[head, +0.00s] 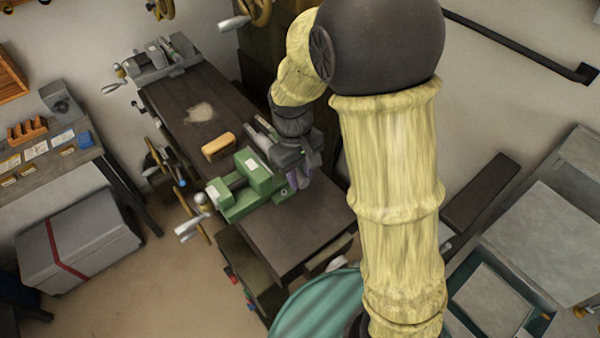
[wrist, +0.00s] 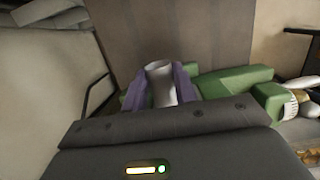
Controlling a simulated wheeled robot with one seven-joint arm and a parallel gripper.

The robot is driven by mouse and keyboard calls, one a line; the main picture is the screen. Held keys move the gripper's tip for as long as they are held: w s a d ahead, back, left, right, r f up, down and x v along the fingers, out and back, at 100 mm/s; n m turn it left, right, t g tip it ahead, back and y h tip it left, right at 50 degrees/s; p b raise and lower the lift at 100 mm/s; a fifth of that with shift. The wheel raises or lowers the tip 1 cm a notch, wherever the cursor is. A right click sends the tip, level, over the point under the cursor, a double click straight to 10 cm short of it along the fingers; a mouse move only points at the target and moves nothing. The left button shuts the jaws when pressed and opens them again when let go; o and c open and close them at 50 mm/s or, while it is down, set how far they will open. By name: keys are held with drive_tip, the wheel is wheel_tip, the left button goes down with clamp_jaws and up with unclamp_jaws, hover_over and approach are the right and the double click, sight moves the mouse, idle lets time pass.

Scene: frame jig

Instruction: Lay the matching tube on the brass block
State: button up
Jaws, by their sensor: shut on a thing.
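My gripper (head: 303,178) is over the dark workbench, just right of the green vise, in the head view. In the wrist view its purple-grey fingers (wrist: 161,88) are shut on a pale grey tube (wrist: 160,72), whose upper end shows between them. The tube is not clearly visible in the head view, where the gripper hides it. A tan-yellow block (head: 218,146), which looks like the brass block, sits on the bench left of the gripper and behind the green vise. Its top looks bare.
The green vise (head: 246,187) stands close to my gripper and shows in the wrist view (wrist: 225,82). Grey rod-like pieces (head: 263,137) lie between block and gripper. A grey vise (head: 160,60) is at the bench's far end. The bench (head: 190,90) is mostly clear there.

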drive_tip(key=o, duration=1)
drive_tip(key=shift+w+d, duration=0.1)
wheel_tip(320, 180, up, 9)
drive_tip(key=p, duration=0.8)
drive_tip(key=shift+f, duration=0.1)
idle(0.3)
